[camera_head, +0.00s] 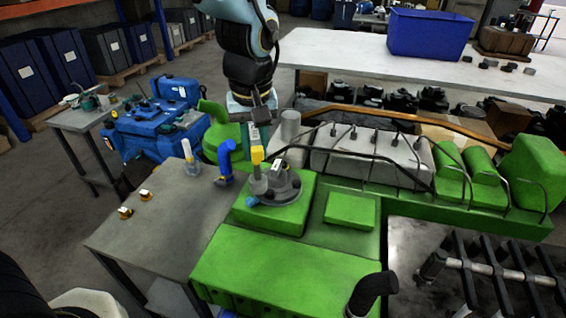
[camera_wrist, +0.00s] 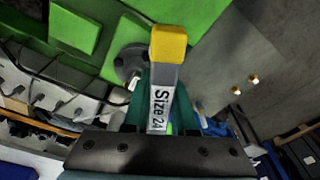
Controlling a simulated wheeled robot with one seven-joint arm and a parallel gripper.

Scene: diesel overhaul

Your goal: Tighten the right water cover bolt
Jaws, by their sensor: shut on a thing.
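My gripper (camera_head: 262,118) is shut on a grey tool with a yellow end (camera_head: 257,155). In the wrist view the tool (camera_wrist: 168,75) carries a "Size 24" label and sits between my teal fingers (camera_wrist: 160,100). The tool hangs roughly upright over the round grey water cover (camera_head: 285,190) on the green engine block (camera_head: 280,260). A light grey cylindrical part stands directly below its yellow end, at the cover's left side. The cover also shows behind the tool in the wrist view (camera_wrist: 128,62). I cannot make out the right bolt or whether the tool touches it.
Two brass-coloured bolts (camera_head: 145,195) lie on the grey table (camera_head: 150,240) at the left. Dark cables and a copper pipe (camera_head: 400,117) run over the engine to the right.

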